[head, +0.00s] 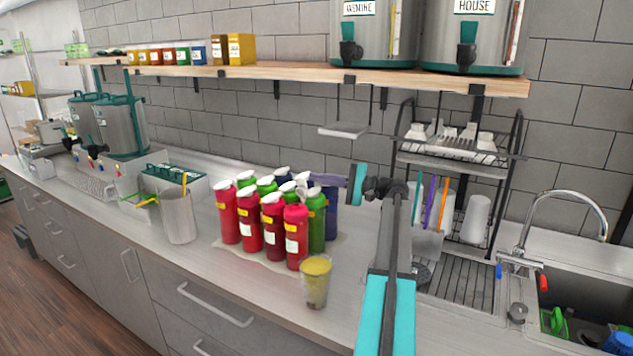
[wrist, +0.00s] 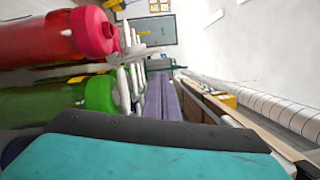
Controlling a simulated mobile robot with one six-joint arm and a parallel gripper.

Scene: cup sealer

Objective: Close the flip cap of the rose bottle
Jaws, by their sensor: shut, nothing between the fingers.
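A cluster of squeeze bottles stands on the counter in the head view. Several are pink to red, and I cannot tell by label which is the rose bottle. The front right red bottle (head: 297,238) shows a red top. The pink bottle at the left (head: 227,215) has a white cap. My gripper (head: 318,178) is shut and empty, above the back right of the cluster, near the white caps. In the wrist view its fingers (wrist: 159,80) lie together, beside a red bottle (wrist: 50,36) and a green bottle (wrist: 98,92), which appear sideways. Contact with any cap cannot be told.
A cup with yellow-green contents (head: 316,280) stands in front of the bottles. A steel pitcher (head: 178,217) is to their left. A drying rack (head: 455,240) and sink (head: 585,300) are on the right. A wooden shelf (head: 290,72) runs above. The front left counter is clear.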

